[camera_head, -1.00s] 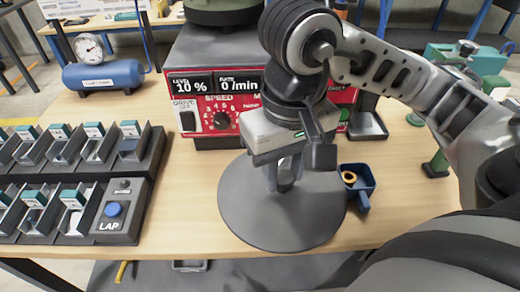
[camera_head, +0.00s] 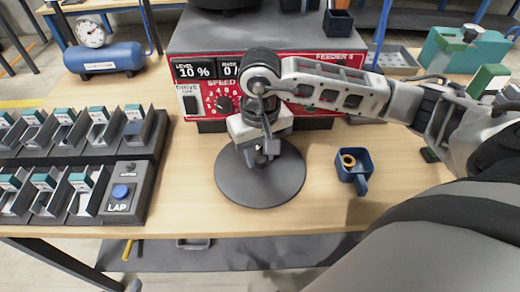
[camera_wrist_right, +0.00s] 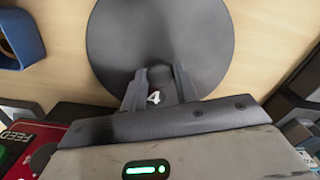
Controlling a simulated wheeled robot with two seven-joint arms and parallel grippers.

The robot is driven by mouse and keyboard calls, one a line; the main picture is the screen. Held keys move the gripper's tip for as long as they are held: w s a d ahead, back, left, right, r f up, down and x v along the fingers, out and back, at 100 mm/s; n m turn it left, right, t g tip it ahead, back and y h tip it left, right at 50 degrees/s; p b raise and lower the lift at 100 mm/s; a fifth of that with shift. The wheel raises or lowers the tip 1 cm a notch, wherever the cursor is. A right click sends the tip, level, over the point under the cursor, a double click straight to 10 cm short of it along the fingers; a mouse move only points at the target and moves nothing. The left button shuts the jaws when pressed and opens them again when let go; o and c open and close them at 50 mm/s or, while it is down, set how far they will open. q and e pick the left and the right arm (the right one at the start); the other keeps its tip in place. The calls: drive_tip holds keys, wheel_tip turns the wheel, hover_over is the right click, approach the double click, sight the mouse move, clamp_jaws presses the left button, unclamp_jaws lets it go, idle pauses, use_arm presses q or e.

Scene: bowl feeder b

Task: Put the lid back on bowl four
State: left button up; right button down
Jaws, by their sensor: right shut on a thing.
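A dark grey round lid (camera_head: 285,185) shows in the head view in front of the red feeder. My right gripper (camera_head: 262,156) is over it, shut on its handle. In the right wrist view the lid (camera_wrist_right: 160,40) lies beyond the gripper's two fingers (camera_wrist_right: 157,92), with a white "4" between them. The lid looks roughly level; I cannot tell whether it touches the table. Only the underside of a dark round bowl (camera_head: 222,5) shows on top of the feeder; the rest is cut off by the frame. My left gripper is not in view.
The red feeder (camera_head: 205,75) stands behind the lid. A blue scoop-like cup (camera_head: 362,182) with a tan ring stands to the right. A rack of dark bins (camera_head: 150,150) with a LAP button is at left, and a blue air tank (camera_head: 105,57) behind it. Wooden table between them is clear.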

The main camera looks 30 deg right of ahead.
drive_tip(key=shift+f+b, duration=0.25)
drive_tip(key=shift+b, duration=0.05)
drive_tip(key=c, duration=1.1)
unclamp_jaws()
drive_tip(key=shift+o, duration=0.2)
